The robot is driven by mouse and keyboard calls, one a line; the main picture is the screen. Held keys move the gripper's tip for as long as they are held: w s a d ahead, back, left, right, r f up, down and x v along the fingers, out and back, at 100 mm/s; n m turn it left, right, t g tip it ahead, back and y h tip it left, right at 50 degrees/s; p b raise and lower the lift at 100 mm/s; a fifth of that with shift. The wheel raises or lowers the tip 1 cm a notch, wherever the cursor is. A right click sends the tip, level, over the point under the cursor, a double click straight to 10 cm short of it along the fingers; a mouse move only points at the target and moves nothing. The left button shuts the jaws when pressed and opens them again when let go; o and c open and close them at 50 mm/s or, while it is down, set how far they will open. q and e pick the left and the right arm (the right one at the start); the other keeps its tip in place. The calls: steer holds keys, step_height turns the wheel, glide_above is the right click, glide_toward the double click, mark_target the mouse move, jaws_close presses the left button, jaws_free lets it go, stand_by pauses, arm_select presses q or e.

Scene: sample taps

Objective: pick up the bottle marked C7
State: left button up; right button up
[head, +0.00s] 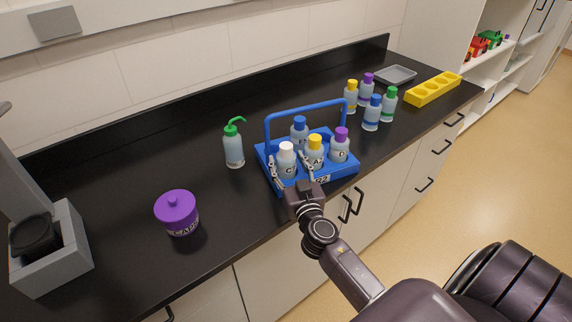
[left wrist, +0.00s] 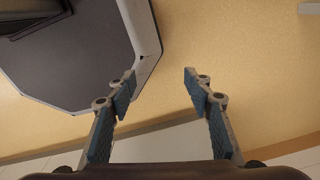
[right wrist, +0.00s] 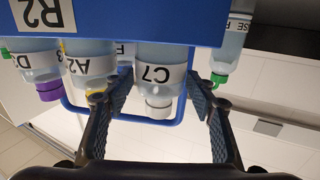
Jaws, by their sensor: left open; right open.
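The bottle marked C7 (right wrist: 158,72) has a white cap and stands in the blue caddy (right wrist: 150,22), which bears an R2 label. In the head view the C7 bottle (head: 287,162) is at the caddy's (head: 337,177) front left corner. My right gripper (head: 289,173) is open at that corner. In the right wrist view the fingers of the right gripper (right wrist: 160,88) are on either side of the C7 bottle; I cannot tell whether they touch it. The caddy wall hides the bottle's base. My left gripper (left wrist: 160,77) is open and empty, outside the head view.
A yellow-capped bottle (head: 315,152), marked A2 or similar, stands right beside C7. A purple-capped bottle (head: 340,150) and a blue-capped bottle (head: 299,135) share the caddy under its blue handle. A green-topped wash bottle (head: 234,150) and purple caps jar (head: 177,214) stand to the left.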

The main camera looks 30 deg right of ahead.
steer(key=shift+x, duration=0.85)
steer(key=shift+f, duration=0.1)
arm_select(q)
steer(key=shift+w+d+r, duration=0.15)
steer(key=shift+w+r, duration=0.1)
steer(key=shift+w, duration=0.6)
arm_select(e)
steer(key=c, duration=1.2)
steer(key=shift+o, duration=0.2)
